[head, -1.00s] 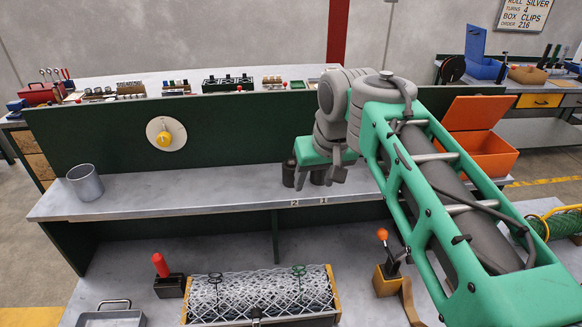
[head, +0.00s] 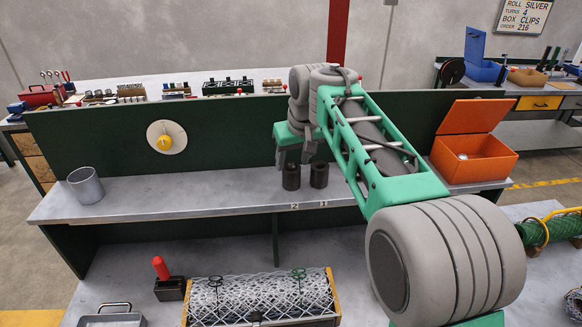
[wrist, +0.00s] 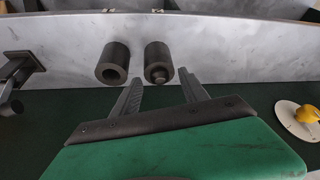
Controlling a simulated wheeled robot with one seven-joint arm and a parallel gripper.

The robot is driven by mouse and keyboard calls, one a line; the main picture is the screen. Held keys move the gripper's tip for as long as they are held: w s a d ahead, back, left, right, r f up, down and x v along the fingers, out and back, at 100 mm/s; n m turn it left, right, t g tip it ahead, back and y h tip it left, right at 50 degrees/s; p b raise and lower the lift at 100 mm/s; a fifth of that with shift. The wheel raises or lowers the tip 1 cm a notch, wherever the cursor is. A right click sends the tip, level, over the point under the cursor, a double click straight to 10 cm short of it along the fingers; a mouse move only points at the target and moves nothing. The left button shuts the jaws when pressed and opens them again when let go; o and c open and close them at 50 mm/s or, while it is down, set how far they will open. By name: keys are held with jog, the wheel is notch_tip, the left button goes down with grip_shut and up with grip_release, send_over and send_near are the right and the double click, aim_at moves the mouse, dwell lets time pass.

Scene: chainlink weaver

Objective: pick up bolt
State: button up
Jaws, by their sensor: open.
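Two dark upright cylinders stand on the shelf by the labels 2 and 1. The one by 2 (head: 291,177) has a round piece inside its mouth, which may be the bolt (wrist: 157,75); its length is hidden. The one by 1 (head: 319,175) looks hollow in the wrist view (wrist: 111,66). My gripper (head: 294,157) is open and empty above the cylinders, nearest the one by 2. In the wrist view its fingertips (wrist: 161,76) lie either side of that cylinder's mouth in the picture, apparently without touching.
A dark green back panel (head: 230,130) with a yellow knob (head: 164,142) rises close behind the cylinders. A grey cup (head: 86,186) stands at the shelf's left, and an open orange box (head: 490,165) at its right. The shelf between cup and cylinders is clear.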

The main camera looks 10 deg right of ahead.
grip_shut()
dwell(0.5)
